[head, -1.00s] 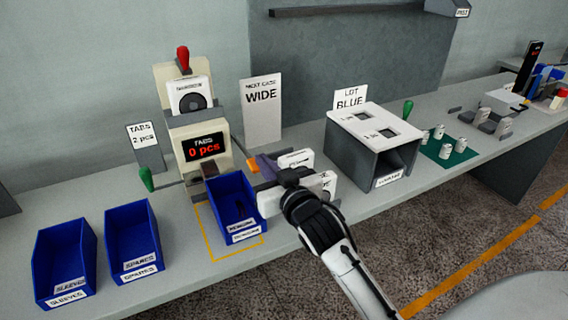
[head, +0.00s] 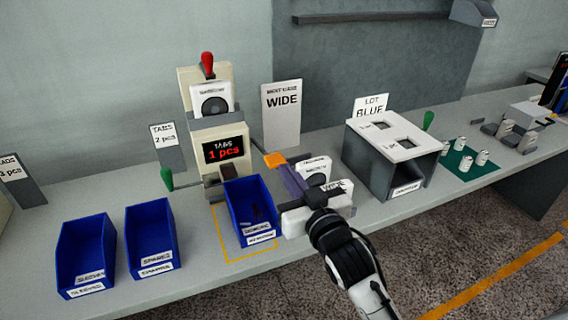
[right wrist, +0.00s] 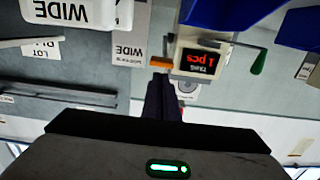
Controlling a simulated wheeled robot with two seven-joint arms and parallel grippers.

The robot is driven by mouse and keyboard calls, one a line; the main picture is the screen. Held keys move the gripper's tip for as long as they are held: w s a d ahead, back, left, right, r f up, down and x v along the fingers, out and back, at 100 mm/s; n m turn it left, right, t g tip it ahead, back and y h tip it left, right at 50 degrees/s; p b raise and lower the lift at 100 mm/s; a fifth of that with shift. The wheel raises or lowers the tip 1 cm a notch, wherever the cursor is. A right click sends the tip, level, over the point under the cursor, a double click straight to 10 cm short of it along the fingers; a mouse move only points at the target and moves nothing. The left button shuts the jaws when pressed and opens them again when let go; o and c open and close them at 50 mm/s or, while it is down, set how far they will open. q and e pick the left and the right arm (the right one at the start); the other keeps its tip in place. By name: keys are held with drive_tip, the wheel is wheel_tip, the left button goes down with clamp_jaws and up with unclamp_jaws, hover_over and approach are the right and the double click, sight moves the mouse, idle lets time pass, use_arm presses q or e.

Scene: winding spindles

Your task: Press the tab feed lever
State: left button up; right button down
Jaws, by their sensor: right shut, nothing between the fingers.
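The tab machine (head: 205,130) is a cream box with a red-knobbed top, and its display (head: 224,149) reads "TABS 1 pcs". An orange lever paddle (head: 274,160) sticks out at its right side and also shows in the right wrist view (right wrist: 160,62). My right gripper (head: 281,170) is shut and empty, its dark fingertips right at the orange paddle. I cannot tell whether they touch. In the right wrist view the closed fingers (right wrist: 163,82) point at the paddle. A blue bin (head: 249,212) stands below the machine's outlet. My left gripper is out of view.
A sign (head: 168,147) reads "TABS 2 pcs"; another (head: 282,115) reads "WIDE". A green-knobbed handle (head: 167,179) is left of the machine. Two blue bins (head: 151,238) (head: 86,256) stand at the left. A grey box (head: 394,158) stands to the right of my gripper.

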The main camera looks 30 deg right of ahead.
drive_tip(key=s, duration=0.6)
drive_tip(key=shift+s+a, duration=0.25)
drive_tip(key=shift+s, duration=0.05)
idle(0.4)
